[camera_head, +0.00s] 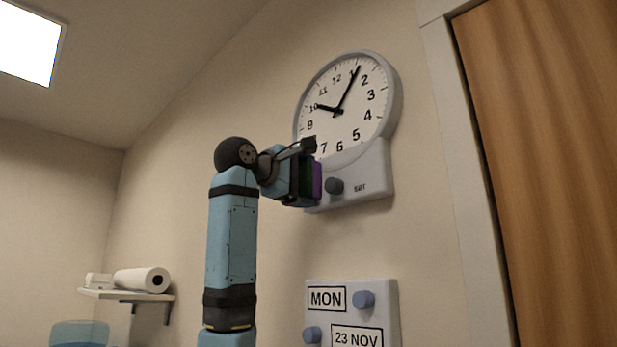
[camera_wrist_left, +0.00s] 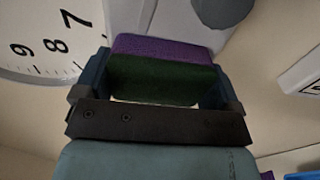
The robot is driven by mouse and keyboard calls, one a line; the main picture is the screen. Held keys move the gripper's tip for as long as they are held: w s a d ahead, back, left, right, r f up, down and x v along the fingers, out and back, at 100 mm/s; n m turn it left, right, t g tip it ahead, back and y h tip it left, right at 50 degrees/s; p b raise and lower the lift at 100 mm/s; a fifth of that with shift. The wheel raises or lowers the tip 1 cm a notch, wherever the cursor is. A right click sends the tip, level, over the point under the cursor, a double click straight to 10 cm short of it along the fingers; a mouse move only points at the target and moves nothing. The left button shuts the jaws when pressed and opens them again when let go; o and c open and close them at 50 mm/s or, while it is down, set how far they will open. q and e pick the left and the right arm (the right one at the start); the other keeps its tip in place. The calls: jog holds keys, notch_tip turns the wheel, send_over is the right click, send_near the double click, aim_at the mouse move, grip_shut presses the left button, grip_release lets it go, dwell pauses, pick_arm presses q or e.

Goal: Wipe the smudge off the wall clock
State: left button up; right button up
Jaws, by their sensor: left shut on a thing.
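The round wall clock (camera_head: 352,125) hangs on the wall with a grey rim, and part of its face (camera_wrist_left: 40,28) shows in the left wrist view. A light panel marked SET with a grey knob (camera_head: 334,186) sits below the dial. I see no clear smudge on the visible face; part of the lower left is behind my gripper. My left gripper (camera_head: 300,180) is at the clock's lower left edge, shut on a sponge (camera_head: 317,181) with purple and green layers. The sponge (camera_wrist_left: 165,50) lies between both fingers in the wrist view. I cannot tell whether it touches the clock panel.
A date board (camera_head: 382,299) with MON and 23 NOV plates and blue knobs is on the wall below. A wooden door (camera_head: 545,150) in a pale frame stands at right. A shelf (camera_head: 125,295) with a white roll (camera_head: 142,280) is at lower left.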

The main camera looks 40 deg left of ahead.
pick_arm(q)
jog(key=shift+w+a, duration=0.2)
jog(key=shift+a, duration=0.95)
jog(key=shift+s+f, duration=0.1)
jog(key=s, duration=0.1)
jog(key=s+b, duration=0.1)
jog(key=s, duration=0.3)
jog(key=shift+s+a+b, duration=0.25)
jog(key=shift+b, duration=0.05)
jog(key=s+b, duration=0.1)
jog(key=s, duration=0.2)
jog(key=shift+a, duration=0.1)
